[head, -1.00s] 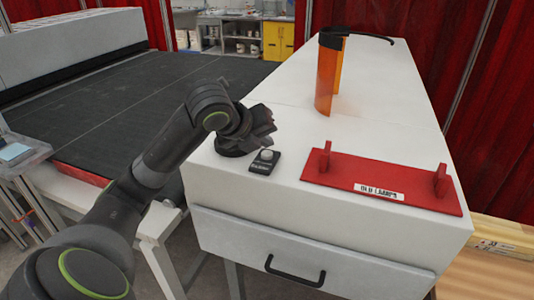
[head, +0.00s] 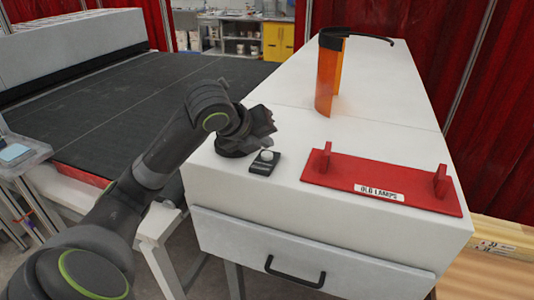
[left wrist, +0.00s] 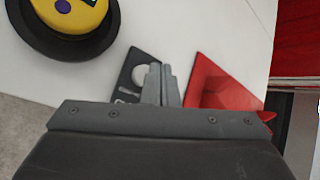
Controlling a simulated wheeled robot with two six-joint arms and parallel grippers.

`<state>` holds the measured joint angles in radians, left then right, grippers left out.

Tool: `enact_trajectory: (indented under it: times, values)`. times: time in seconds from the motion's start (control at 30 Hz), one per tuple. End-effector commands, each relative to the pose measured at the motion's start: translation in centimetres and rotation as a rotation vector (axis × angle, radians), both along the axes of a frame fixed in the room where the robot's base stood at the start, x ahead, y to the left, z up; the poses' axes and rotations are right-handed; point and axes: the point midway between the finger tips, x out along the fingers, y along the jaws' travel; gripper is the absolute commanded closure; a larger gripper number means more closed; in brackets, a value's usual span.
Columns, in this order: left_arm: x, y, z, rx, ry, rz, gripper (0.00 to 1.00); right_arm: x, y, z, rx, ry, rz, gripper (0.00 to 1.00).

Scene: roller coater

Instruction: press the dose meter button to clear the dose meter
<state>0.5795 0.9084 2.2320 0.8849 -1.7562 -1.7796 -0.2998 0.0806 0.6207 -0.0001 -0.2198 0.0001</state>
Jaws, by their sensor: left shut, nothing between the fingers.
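The dose meter (head: 260,168) is a small black box with a round pale button (head: 266,156), lying near the front left of the white cabinet top. In the left wrist view the dose meter (left wrist: 124,80) and its pale button (left wrist: 140,74) lie just left of the fingertips. My left gripper (head: 272,126) is shut and empty. It hangs close behind and above the dose meter in the head view. In the left wrist view its fingertips (left wrist: 161,82) overlap the dose meter's right edge. I cannot tell if they touch it. My right gripper is not in view.
A yellow-topped round object (left wrist: 70,12) with a black rim stands beside the dose meter; in the head view its dark base (head: 232,150) shows under my gripper. A red lamp tray (head: 330,172) lies to the right. An orange curved shield (head: 326,80) stands farther back.

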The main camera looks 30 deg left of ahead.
Motion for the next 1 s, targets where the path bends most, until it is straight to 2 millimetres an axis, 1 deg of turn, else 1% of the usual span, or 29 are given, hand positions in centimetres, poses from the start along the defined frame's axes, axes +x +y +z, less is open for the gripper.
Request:
enact_trajectory:
  times: [0.53, 0.8, 1.0]
  values:
    - [0.00, 0.01, -0.03, 0.000, 0.000, 0.000, 1.00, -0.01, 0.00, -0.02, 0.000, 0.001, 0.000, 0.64]
    - [-0.02, -0.03, -0.84, 0.000, 0.001, -0.001, 1.00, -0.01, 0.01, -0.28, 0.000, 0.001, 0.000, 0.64]
    - [-0.01, -0.02, -0.85, 0.000, 0.000, 0.000, 1.00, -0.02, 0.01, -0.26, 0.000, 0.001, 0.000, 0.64]
